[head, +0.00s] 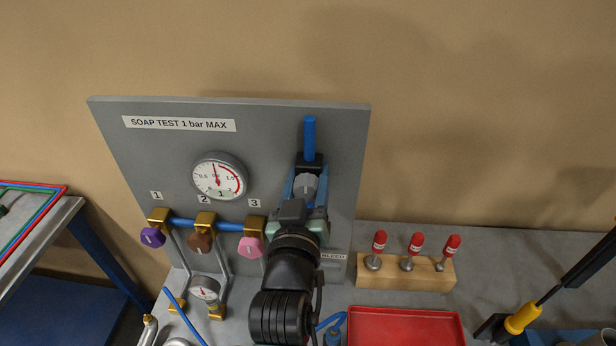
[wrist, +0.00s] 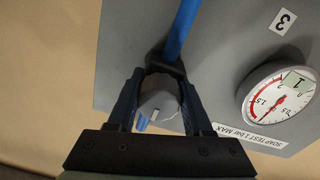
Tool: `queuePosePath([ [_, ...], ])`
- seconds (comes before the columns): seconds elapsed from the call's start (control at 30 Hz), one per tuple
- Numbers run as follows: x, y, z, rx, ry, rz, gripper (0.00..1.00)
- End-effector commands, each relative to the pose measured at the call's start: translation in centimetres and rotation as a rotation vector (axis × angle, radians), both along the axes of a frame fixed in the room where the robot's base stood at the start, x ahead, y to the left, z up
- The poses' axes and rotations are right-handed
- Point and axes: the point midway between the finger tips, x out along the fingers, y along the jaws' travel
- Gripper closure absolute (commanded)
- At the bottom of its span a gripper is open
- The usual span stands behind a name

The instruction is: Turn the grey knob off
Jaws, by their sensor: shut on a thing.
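The grey knob (head: 307,184) sits on a black valve body at the upper right of the grey panel (head: 270,150), below a short blue pipe (head: 309,138). My gripper (head: 306,180) reaches up to it from below, its fingers on either side of the knob. In the wrist view the knob (wrist: 158,101) lies between the two dark blue fingers, with a pale line on its face. The gripper is shut on it. My wrist hides the panel just below the knob.
A pressure gauge (head: 219,176) is left of the knob. Purple (head: 152,238), brown (head: 200,244) and pink (head: 250,246) knobs sit lower left. A wooden block (head: 405,273) with red-handled tools and a red tray (head: 405,328) stand on the bench at right.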

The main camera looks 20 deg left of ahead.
Motion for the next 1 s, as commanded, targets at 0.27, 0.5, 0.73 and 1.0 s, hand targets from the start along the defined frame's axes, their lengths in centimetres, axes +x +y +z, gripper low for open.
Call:
queuePosePath([
  [0.27, 0.0, -0.1, 0.0, -0.033, -0.009, -0.002, 1.00],
  [0.5, 0.0, -0.1, 0.0, -0.031, -0.008, -0.002, 0.26],
  [0.73, 0.0, 0.0, 0.0, -0.029, -0.007, -0.001, 0.20],
  [1.0, -1.1, -0.3, -0.3, -0.028, -0.007, 0.000, 0.20],
])
